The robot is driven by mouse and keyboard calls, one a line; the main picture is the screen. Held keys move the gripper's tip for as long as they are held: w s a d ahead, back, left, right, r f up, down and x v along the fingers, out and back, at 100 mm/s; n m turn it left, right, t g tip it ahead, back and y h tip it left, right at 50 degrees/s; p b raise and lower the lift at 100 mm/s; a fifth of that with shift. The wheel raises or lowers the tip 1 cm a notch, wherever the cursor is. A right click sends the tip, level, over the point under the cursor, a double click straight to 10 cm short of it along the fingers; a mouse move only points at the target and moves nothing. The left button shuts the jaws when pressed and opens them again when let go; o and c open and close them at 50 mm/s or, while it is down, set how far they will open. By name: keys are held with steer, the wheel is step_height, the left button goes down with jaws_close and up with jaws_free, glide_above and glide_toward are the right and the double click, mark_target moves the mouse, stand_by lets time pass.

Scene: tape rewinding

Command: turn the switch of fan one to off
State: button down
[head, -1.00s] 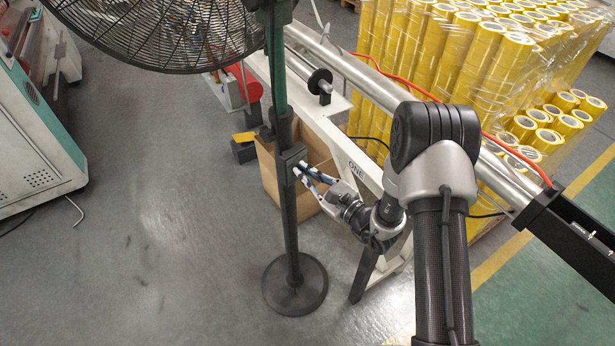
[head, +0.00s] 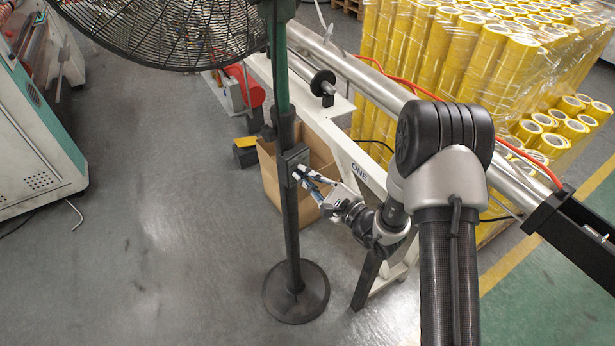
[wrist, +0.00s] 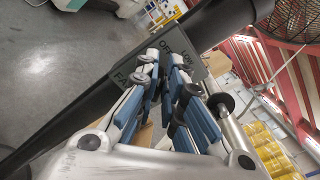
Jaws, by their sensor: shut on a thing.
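The fan (head: 165,25) has a black wire cage on a pole (head: 290,225) with a round base. A dark switch box (head: 294,155) sits on the pole. In the wrist view its plate (wrist: 198,66) shows the letters OFF and LOW, and FAN lower down. My gripper (head: 302,173) reaches the box from the right in the head view. In the wrist view my gripper (wrist: 166,66) has its blue-padded fingers at the plate, shut on the switch. The fingers hide the switch, so its setting cannot be told.
A white frame marked ONE (head: 357,171) and a cardboard box (head: 268,176) stand close behind the pole. A metal roller (head: 370,83) runs above the frame. Wrapped yellow tape rolls (head: 450,50) are stacked at the back right.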

steer(key=c, duration=1.7)
jaws_free()
steer(key=shift+s+d, duration=0.1)
steer(key=v, duration=1.1)
steer(key=shift+s+d, duration=0.25)
steer(key=shift+d, duration=0.05)
steer(key=shift+r, duration=0.1)
